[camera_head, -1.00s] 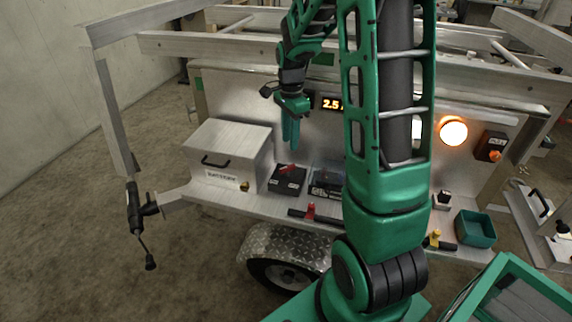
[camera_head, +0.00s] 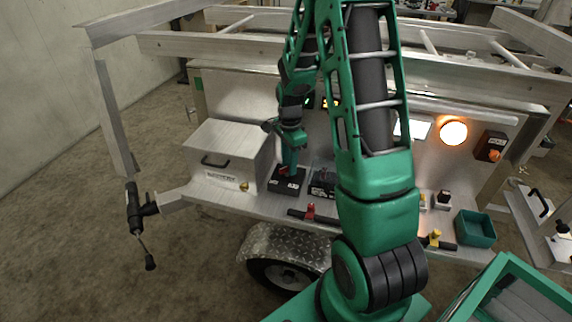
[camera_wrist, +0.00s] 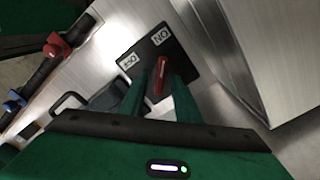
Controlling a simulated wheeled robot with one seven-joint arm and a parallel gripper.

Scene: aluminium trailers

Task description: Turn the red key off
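The red key (camera_wrist: 160,76) stands on a black switch box (camera_wrist: 178,48) with white labels, one reading ON and the other apparently OFF. In the head view, the black box (camera_head: 287,187) sits on the trailer's shelf, right of the battery case, with the key mostly hidden by my gripper. My gripper (camera_head: 289,170) is just above that box, pointing down. In the wrist view, the fingers of my gripper (camera_wrist: 160,88) are open, one on each side of the key. I cannot tell whether either finger touches it.
The grey battery case (camera_head: 228,143) stands left of the box. Another dark unit (camera_head: 322,184) is close on the right. A red-handled lever (camera_head: 310,212) lies in front. A lit orange lamp (camera_head: 453,133) is on the panel.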

